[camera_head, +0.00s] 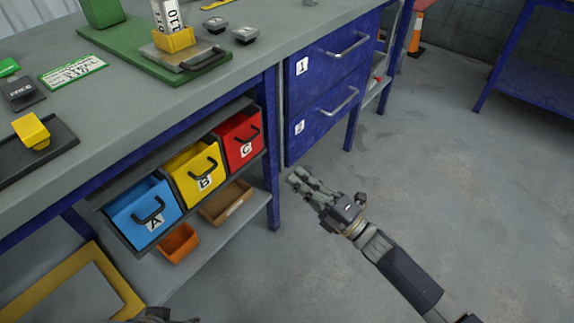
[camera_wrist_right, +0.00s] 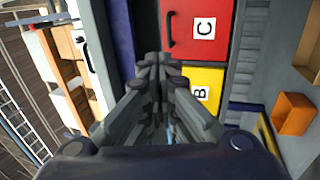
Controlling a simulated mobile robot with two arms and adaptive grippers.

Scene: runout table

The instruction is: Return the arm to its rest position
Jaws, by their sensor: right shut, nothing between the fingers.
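My right gripper (camera_head: 303,180) reaches in from the lower right in the head view. It is shut and empty, in the open space in front of the bench, right of the red bin. Its closed fingers also show in the right wrist view (camera_wrist_right: 160,65), with the red bin (camera_wrist_right: 197,30) and yellow bin (camera_wrist_right: 203,85) beyond them. The fingers look apart from the bench. A small dark part at the bottom edge of the head view may be mine; no fingers of my left gripper show.
The workbench (camera_head: 130,135) holds blue (camera_head: 130,210), yellow and red bins, A to C, under its top. Blue drawers (camera_head: 325,115) with handles stand right of them. An orange bin (camera_head: 178,243) sits on the lower shelf. Grey floor (camera_head: 450,150) at right is clear; a cone (camera_head: 417,38) stands behind.

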